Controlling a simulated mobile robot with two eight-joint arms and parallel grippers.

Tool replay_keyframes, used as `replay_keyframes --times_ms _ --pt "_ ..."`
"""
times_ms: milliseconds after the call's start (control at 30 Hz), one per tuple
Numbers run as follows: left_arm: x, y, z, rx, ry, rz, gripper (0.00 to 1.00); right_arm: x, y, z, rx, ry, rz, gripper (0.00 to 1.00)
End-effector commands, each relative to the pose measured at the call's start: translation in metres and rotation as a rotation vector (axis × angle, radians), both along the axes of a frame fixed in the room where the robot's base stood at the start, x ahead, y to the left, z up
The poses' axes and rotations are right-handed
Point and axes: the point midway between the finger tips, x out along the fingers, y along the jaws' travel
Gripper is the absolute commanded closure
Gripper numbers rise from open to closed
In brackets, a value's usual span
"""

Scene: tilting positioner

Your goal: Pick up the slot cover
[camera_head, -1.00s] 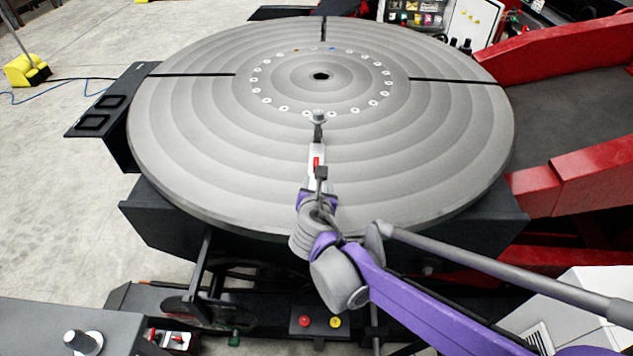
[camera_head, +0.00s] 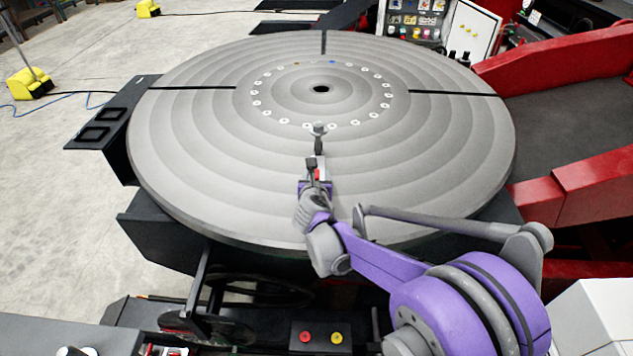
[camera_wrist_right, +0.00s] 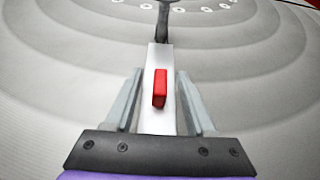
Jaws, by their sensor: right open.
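The slot cover is a pale metal strip with a red block on top. It shows in the right wrist view (camera_wrist_right: 163,58) and, mostly hidden by my wrist, in the head view (camera_head: 319,174). It lies along the front slot of the large grey round table (camera_head: 220,190). My right gripper (camera_wrist_right: 159,76) is open, with one finger on each side of the strip and the red block between them. Whether the fingers touch the strip cannot be told. In the head view my right gripper (camera_head: 315,181) is over the table's front part. My left gripper is not in view.
A grey bolt-like post (camera_head: 319,129) stands at the inner end of the front slot, just beyond the cover. A black bracket (camera_head: 105,125) juts out at the table's left. Red beams (camera_head: 560,185) stand at the right. The rest of the tabletop is clear.

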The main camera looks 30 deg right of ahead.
Motion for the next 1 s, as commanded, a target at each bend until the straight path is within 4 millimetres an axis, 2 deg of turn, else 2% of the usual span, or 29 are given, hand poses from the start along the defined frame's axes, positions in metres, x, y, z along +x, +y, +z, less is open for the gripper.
replay_keyframes --times_ms 300,600,1000 --pt "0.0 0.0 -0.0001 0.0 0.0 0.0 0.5 0.0043 -0.0027 -0.0023 -0.001 0.0 0.0 0.47" --pt "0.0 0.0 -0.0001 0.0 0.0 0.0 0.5 0.0041 -0.0027 -0.0023 0.0 0.0 0.0 1.0" --pt "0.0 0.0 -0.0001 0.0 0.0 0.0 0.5 0.0041 -0.0026 -0.0021 -0.001 0.0 0.0 1.0"
